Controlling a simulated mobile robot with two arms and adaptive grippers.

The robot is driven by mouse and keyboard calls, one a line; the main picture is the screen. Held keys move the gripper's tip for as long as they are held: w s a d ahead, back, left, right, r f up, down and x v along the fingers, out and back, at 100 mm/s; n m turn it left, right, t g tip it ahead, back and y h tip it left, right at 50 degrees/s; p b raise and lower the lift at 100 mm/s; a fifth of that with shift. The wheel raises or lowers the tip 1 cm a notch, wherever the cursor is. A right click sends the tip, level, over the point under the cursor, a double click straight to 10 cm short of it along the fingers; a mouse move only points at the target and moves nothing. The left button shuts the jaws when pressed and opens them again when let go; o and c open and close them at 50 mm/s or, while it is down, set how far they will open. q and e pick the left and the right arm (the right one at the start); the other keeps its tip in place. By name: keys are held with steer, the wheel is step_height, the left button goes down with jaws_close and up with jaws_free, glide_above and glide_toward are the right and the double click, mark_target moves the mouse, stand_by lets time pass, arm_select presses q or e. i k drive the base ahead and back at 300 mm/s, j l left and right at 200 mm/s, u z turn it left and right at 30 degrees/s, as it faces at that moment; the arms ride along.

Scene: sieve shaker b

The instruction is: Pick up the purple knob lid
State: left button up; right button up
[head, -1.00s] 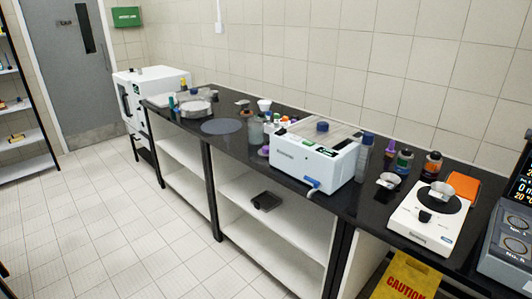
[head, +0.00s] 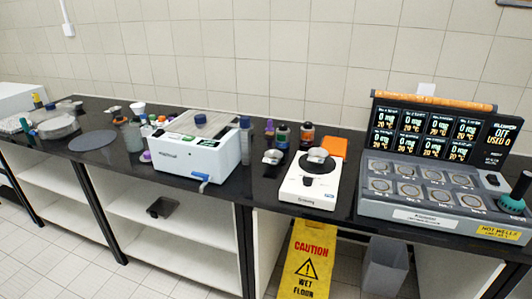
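A small purple object (head: 146,156) sits on the black counter (head: 92,119), against the left side of the white lab box (head: 190,153). It may be the purple knob lid, but it is too small to make out its shape. A small bottle with a purple top (head: 269,128) stands further right, behind the metal cups. Neither of my grippers is in view.
A large grey multi-station instrument (head: 430,195) fills the right end. A yellow wet-floor sign (head: 309,262) and a grey bin (head: 385,267) stand below the counter.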

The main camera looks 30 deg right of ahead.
mark_target(146, 157)
steer(key=i+u, duration=0.25)
steer(key=i, duration=0.35)
steer(key=i+l+u, duration=0.25)
steer(key=i, duration=0.35)
steer(key=j, duration=0.1)
